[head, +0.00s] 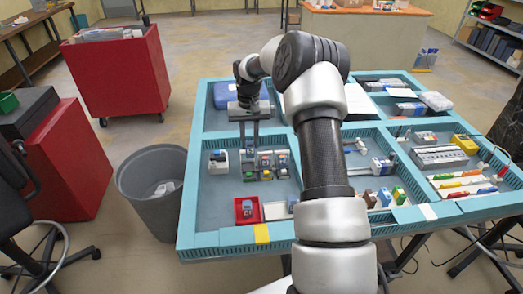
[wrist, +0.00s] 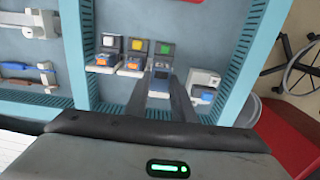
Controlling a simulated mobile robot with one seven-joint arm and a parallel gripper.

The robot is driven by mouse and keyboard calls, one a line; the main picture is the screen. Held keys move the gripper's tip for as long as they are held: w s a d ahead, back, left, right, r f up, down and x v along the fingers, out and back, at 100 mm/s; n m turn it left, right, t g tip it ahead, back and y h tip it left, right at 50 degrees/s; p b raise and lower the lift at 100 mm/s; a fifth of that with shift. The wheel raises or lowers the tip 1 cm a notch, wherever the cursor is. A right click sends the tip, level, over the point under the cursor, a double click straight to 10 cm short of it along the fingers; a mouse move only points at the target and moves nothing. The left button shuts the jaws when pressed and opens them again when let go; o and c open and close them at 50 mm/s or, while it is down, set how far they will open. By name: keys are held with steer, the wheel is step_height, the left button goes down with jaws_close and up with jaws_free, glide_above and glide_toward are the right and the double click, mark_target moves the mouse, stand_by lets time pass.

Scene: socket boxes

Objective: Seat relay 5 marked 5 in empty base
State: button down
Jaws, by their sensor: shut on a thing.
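My gripper (head: 250,150) points down over the left end of a row of socket bases on the teal-edged table. In the wrist view its two fingers (wrist: 160,98) are shut on a grey relay (wrist: 159,86), held at the base with the green label (wrist: 164,48). I cannot tell whether the relay is fully down in that base, and its number is not readable.
A separate white module (head: 219,161) stands left of the row. A small red tray (head: 237,213) lies in front. Teal dividers (head: 299,165) bound the compartment. Other compartments hold pens, a yellow box (head: 466,145) and a blue case (head: 226,95). A grey bin (head: 155,190) stands left of the table.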

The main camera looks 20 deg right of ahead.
steer(key=shift+w+a+f+b, duration=0.1)
steer(key=shift+w+f+b, duration=0.3)
steer(key=shift+f, duration=0.55)
steer(key=shift+w+a+f+b, duration=0.1)
steer(key=shift+w+f+b, duration=0.15)
steer(key=shift+f+b, duration=0.5)
steer(key=shift+w+f+b, duration=0.2)
steer(key=shift+w+f, duration=0.15)
steer(key=shift+f, duration=0.8)
steer(key=shift+s+f+b, duration=0.1)
steer(key=shift+f+b, duration=0.65)
steer(key=shift+f, duration=0.4)
steer(key=c, duration=1.4)
jaws_free()
